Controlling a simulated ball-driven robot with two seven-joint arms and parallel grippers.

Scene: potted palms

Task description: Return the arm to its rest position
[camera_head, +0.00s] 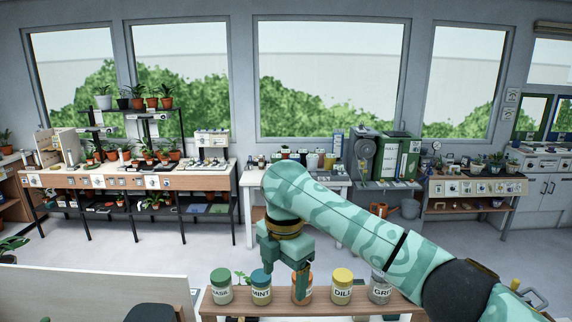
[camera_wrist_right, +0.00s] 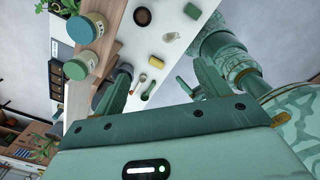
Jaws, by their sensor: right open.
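My right arm (camera_head: 350,225) reaches in from the lower right of the head view, with its forearm bent and the hand pointing down. My right gripper (camera_head: 287,272) hangs in front of the middle of a row of labelled jars, hiding most of the orange one. In the right wrist view the gripper (camera_wrist_right: 163,72) is open, with nothing between its fingers. The jars include a green-lidded one (camera_head: 221,290), a MINT jar (camera_head: 261,292), a yellow-lidded DILL jar (camera_head: 342,292) and a grey-lidded jar (camera_head: 380,290). Whether a finger touches the orange jar, I cannot tell. My left gripper is out of view.
The jars stand on a wooden shelf (camera_head: 240,308) close in front. In the right wrist view a white surface (camera_wrist_right: 185,20) carries small items, including a yellow block (camera_wrist_right: 176,46). Plant benches (camera_head: 130,182) line the far wall. Open floor (camera_head: 120,245) lies between.

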